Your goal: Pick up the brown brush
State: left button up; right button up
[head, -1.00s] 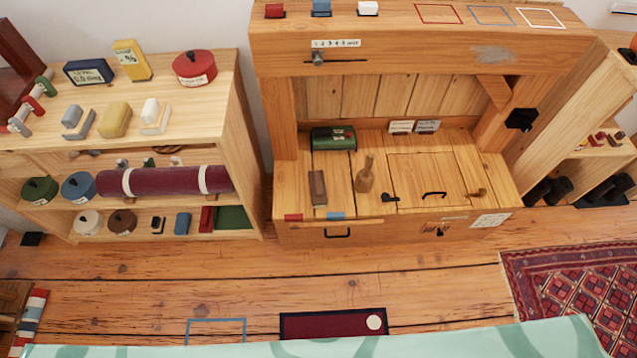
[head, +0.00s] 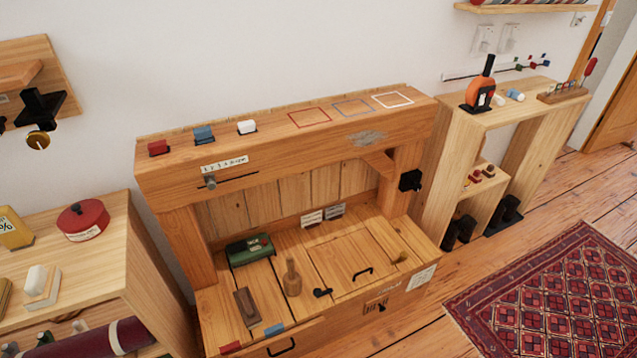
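A dark brown oblong block (head: 247,307), which looks like the brown brush, lies on the wooden deck of the timber bench (head: 228,327) near its front left; its underside is hidden. To its right stands a lighter wooden mallet-like piece (head: 292,279), apart from it. Neither of my grippers is in view.
A green box (head: 250,250) sits behind the block. Black handles (head: 362,273) and a small knob piece lie to the right on the deck. A shelf (head: 95,262) stands close on the left. A patterned rug (head: 560,300) covers the floor at right.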

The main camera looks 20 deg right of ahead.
aim_at(249, 315)
jog(key=i+l, duration=0.2)
jog(key=i+l+u, duration=0.15)
jog(key=u, duration=0.25)
jog(key=i+l+u, duration=0.1)
jog(key=l+u, duration=0.65)
jog(key=u, duration=0.6)
